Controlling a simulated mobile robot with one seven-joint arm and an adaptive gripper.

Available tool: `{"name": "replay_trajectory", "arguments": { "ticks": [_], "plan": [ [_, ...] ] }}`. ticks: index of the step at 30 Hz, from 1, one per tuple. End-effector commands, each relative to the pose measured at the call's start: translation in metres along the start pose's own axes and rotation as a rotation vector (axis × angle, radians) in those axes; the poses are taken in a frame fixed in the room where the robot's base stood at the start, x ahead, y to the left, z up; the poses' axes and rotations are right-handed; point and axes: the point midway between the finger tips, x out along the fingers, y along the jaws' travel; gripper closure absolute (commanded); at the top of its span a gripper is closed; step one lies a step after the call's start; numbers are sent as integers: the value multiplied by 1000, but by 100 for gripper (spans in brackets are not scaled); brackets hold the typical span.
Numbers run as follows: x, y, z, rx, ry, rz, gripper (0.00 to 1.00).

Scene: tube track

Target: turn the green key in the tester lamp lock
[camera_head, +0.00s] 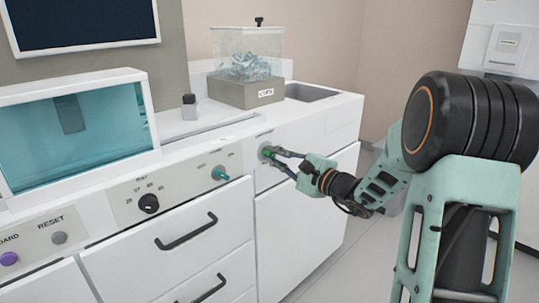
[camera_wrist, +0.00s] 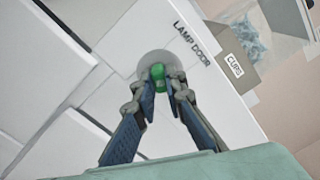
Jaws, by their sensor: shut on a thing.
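The green key (camera_wrist: 158,72) sits at the round metal lock plate (camera_wrist: 151,60) on the white cabinet front, beside the printed words LAMP DOOR. My gripper (camera_wrist: 159,80) is shut on the green key, with one finger on each side of it. In the head view my gripper (camera_head: 270,155) reaches from the right to the lock at the right end of the panel. The key's inserted part is not visible.
A teal-handled switch (camera_head: 220,173) and a black knob (camera_head: 148,203) sit left of the lock. Drawers with black handles (camera_head: 186,232) lie below. Open floor lies right of the cabinet.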

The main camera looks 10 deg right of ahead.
Motion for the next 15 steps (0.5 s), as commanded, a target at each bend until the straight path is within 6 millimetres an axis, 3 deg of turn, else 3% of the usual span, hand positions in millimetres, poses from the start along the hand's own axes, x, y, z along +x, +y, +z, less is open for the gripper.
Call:
{"name": "replay_trajectory", "arguments": {
  "ticks": [12,15],
  "plan": [
    [0,0,0,-261,1,1,100],
    [0,0,0,-255,1,1,100]
  ]
}}
